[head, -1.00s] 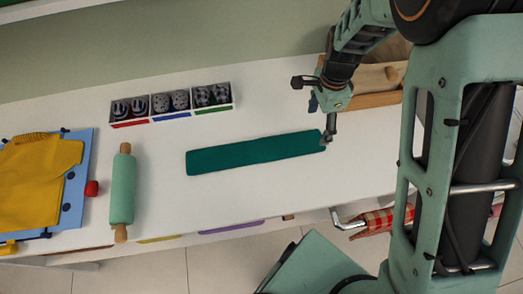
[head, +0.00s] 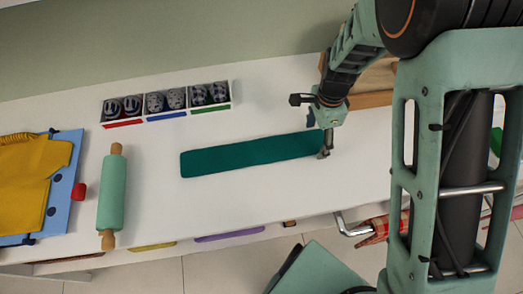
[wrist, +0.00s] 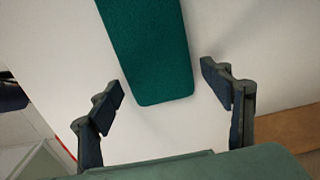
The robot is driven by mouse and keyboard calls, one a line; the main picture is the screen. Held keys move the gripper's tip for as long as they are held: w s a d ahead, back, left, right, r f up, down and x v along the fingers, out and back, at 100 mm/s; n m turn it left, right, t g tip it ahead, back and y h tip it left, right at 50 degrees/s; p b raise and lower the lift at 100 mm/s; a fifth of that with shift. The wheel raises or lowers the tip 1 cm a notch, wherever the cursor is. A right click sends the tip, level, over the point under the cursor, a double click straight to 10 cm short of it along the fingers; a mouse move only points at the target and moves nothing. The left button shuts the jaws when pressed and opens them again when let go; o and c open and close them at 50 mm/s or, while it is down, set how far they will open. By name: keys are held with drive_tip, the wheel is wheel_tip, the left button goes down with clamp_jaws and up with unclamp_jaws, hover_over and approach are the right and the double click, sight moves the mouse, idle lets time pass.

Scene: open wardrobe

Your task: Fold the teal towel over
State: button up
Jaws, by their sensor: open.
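The teal towel (head: 245,157) lies flat on the white shelf as a long narrow strip, slightly tilted, its right end higher in the head view. My gripper (head: 326,152) is at the towel's right end. In the wrist view the towel (wrist: 150,45) comes down from the top, and its rounded end lies between and a little ahead of the open fingers of my gripper (wrist: 168,95). Neither finger visibly touches the towel. The jaws are empty. In the head view the gripper partly hides the towel's right end.
A green rolling pin (head: 112,195) and a yellow garment (head: 32,180) on a blue board (head: 66,190) lie to the left. A divided box (head: 166,101) with rolled patterned items stands behind. A wooden tray (head: 370,99) is at the back right. White surface around the towel is clear.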

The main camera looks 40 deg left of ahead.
drive_tip(key=shift+f+b, duration=0.4)
drive_tip(key=shift+f, duration=0.15)
drive_tip(key=shift+c, duration=1.1)
drive_tip(key=r+p, duration=0.1)
drive_tip(key=r+t+p, duration=0.1)
drive_tip(key=p, duration=0.1)
drive_tip(key=shift+s+a+r+h+p, duration=0.2)
drive_tip(key=shift+r+h+p, duration=0.1)
drive_tip(key=shift+r+h, duration=0.1)
drive_tip(key=c, duration=0.3)
drive_tip(key=shift+o, duration=0.2)
drive_tip(key=shift+r+t+h+p, duration=0.4)
drive_tip(key=shift+r+t+p, duration=0.15)
drive_tip(key=shift+p, duration=0.25)
